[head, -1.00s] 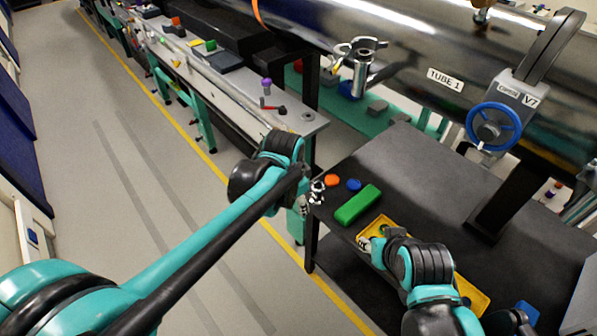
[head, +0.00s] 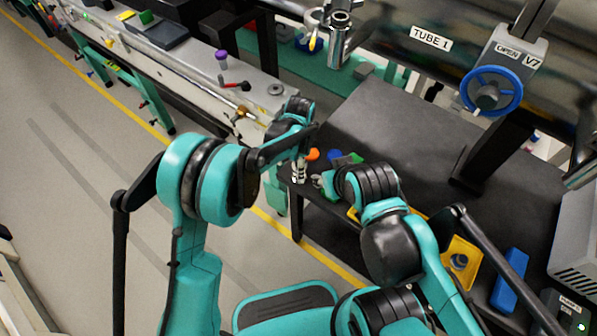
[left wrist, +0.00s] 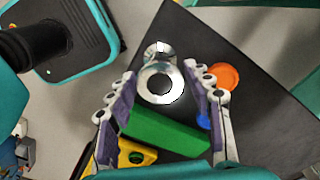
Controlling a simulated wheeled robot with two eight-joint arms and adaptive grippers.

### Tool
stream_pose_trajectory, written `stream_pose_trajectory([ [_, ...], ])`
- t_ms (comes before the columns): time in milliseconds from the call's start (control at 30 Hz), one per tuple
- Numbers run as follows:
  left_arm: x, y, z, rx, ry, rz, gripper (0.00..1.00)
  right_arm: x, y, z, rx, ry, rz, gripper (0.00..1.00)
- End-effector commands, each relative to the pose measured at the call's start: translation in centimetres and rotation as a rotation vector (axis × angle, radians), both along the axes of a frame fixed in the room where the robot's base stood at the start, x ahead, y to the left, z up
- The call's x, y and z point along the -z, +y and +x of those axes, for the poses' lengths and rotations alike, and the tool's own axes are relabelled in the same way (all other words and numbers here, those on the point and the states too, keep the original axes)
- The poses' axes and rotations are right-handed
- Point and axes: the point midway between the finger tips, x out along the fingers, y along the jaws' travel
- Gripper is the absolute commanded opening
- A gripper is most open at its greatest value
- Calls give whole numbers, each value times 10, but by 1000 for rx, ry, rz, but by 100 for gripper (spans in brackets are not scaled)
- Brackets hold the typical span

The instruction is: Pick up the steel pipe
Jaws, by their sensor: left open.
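The steel pipe (left wrist: 160,70) shows in the left wrist view almost end-on, as a shiny ring with a dark bore near the corner of the black table. My left gripper (left wrist: 160,75) is open, with one finger on each side of the ring; I cannot tell whether either touches it. In the head view my left gripper (head: 299,168) points down at the table's near left corner, where the pipe is hard to separate from the fingers. My right gripper (head: 326,182) is close to the right of it, partly hidden by its own arm, its jaws unclear.
An orange disc (left wrist: 223,76), a blue disc (left wrist: 203,121) and a green block (left wrist: 165,134) lie near the pipe. A yellow tray (head: 462,262) and a blue block (head: 510,280) lie on the table's right. The blue valve wheel (head: 491,91) and TUBE 1 (head: 431,39) stand behind.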

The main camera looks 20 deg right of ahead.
Motion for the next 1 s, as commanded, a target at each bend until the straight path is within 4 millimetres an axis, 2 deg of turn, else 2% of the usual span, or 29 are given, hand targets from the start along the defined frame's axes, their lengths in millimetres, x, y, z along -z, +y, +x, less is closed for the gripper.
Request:
stream_pose_trajectory([
  [33,10,0,0,-1,0,0,51,5,0,0,0,0,0,40],
  [200,37,0,0,-1,0,0,51,16,0,0,0,0,0,40],
  [467,40,0,0,-2,0,0,51,15,0,0,0,0,0,40],
  [633,40,0,0,-2,0,0,9,15,0,0,0,0,0,40],
  [667,40,0,0,-2,0,0,4,15,0,0,0,0,0,40],
  [1000,39,0,0,-2,0,0,4,15,0,0,0,0,0,40],
])
